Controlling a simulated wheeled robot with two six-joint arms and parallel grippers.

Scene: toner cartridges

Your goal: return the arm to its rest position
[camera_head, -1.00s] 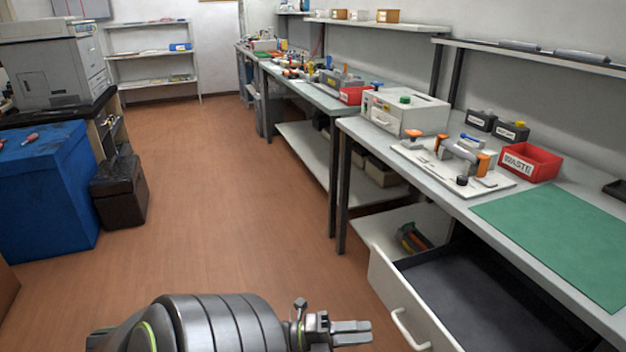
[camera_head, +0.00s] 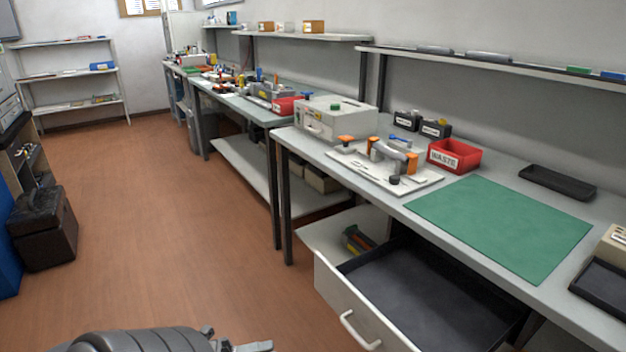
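My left arm shows at the bottom edge of the head view, low over the floor. Its gripper (camera_head: 253,347) points right and is partly cut off by the frame's lower edge, so I cannot tell whether its fingers are apart. Nothing is visible in it. It is left of the open drawer (camera_head: 347,307) and apart from it. My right gripper is not in view.
The drawer juts out below the workbench (camera_head: 440,225), which holds a green mat (camera_head: 500,225), a red WASTE bin (camera_head: 455,156), a white fixture plate (camera_head: 372,173) and a grey box (camera_head: 322,118). The brown floor (camera_head: 165,230) is clear. A dark case (camera_head: 42,228) stands left.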

